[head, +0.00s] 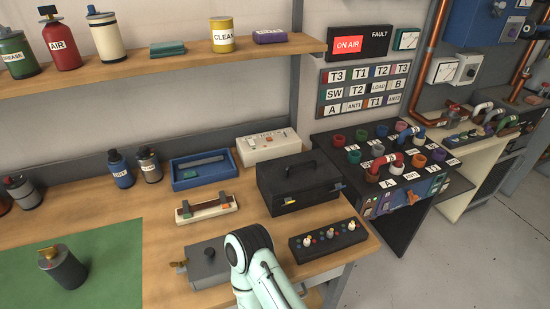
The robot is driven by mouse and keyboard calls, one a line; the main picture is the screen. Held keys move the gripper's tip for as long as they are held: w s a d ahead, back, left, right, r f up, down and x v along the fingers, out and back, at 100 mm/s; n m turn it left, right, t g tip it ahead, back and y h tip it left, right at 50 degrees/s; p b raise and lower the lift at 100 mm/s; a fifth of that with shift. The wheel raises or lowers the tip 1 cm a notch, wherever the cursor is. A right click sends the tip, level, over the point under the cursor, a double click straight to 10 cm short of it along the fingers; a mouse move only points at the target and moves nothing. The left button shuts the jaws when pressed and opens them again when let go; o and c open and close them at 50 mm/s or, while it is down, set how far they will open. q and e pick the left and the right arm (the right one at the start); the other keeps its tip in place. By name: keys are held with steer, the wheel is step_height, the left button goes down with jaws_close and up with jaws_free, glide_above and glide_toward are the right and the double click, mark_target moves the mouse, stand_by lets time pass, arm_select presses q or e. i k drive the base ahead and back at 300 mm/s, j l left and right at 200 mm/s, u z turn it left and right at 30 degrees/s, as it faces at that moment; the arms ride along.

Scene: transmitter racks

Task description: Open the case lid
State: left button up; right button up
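The black case (300,184) stands on the right part of the wooden bench, in the middle of the head view. Its lid is down and a carry handle stands up on top. A small yellow latch shows low on its front, and a small blue part sits at its right end. Neither of my grippers is in view. A pale mint link of one of my arms rises from the bottom edge, in front of the case and apart from it in the picture; I cannot tell which arm it is.
A black strip with several knobs (328,240) lies in front of the case. A grey box (207,262) stands beside my arm link. A white box (268,147) is behind, a blue tray (202,171) and a cream holder (206,208) to the left. A shelf (150,62) hangs above.

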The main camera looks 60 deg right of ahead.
mark_target(288, 175)
steer(key=z, duration=2.2)
steer(key=l+u, duration=0.1)
steer(key=u, duration=0.65)
steer(key=l+u, duration=0.95)
steer(key=k+l+u, duration=0.1)
steer(key=l, duration=0.2)
steer(key=k+l+u, duration=0.1)
steer(key=k+l, duration=0.25)
steer(key=l, duration=0.25)
steer(key=u, duration=0.05)
